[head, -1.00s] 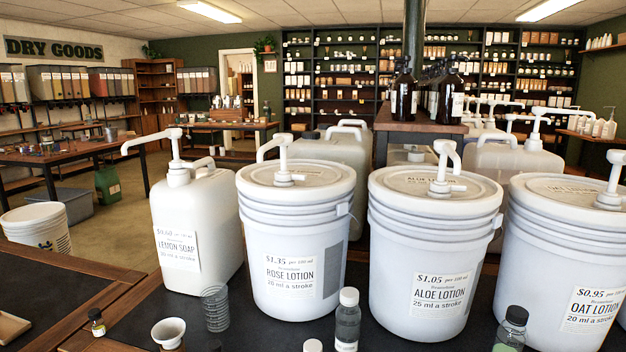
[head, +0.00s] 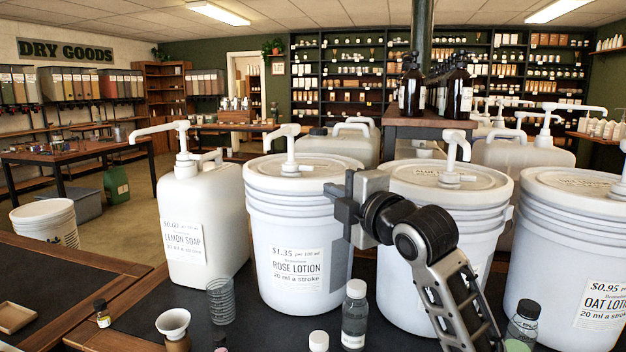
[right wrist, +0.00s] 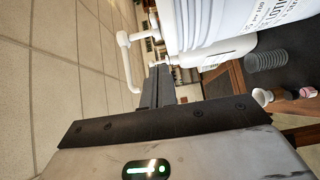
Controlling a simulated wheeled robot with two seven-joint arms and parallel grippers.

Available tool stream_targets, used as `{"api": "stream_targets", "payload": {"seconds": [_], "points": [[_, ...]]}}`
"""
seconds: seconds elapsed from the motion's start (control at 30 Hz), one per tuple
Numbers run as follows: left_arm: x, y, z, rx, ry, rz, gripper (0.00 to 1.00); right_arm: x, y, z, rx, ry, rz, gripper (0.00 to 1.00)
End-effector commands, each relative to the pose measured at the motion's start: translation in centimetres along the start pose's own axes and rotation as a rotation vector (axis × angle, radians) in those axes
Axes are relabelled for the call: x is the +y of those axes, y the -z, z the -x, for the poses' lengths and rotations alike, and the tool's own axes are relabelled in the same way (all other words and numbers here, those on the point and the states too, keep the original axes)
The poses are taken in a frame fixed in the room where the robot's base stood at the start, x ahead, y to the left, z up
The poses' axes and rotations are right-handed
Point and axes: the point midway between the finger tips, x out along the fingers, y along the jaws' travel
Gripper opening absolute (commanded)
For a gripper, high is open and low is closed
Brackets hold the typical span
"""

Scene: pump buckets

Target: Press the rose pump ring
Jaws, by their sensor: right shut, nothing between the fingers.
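The white rose lotion bucket (head: 290,220) stands in the middle, with its price label facing me. Its white pump (head: 290,150) rises from the lid, with a round collar (head: 290,169) at its foot. My right gripper (head: 340,203) is shut and empty. In the head view it overlaps the bucket's right edge, just below lid height and to the right of the pump. Whether it touches the bucket cannot be told. In the right wrist view the closed fingers (right wrist: 157,82) point toward white pump parts, with the rose bucket (right wrist: 205,25) at upper right. My left gripper is not in view.
The lemon soap jug (head: 200,230) stands left and the aloe bucket (head: 445,190) right, partly behind my arm. The oat bucket (head: 575,240) is far right. A clear bottle (head: 354,318), a ribbed beaker (head: 221,300) and a funnel (head: 173,322) stand in front.

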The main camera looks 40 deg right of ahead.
Motion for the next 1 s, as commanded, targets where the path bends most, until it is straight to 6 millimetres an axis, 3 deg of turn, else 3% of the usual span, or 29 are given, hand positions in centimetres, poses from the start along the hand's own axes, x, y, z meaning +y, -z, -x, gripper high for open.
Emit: {"api": "stream_targets", "payload": {"seconds": [0.47,0.97,1.0], "points": [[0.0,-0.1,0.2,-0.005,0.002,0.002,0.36,0.5,-0.1,-0.7,-0.002,-0.006,0.011,0.00],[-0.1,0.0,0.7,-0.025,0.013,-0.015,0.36,0.6,0.0,-10.3,0.000,-0.005,0.007,0.00],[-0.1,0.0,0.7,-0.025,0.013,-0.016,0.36,0.6,-0.8,-10.8,-0.003,-0.004,0.009,0.00]]}}
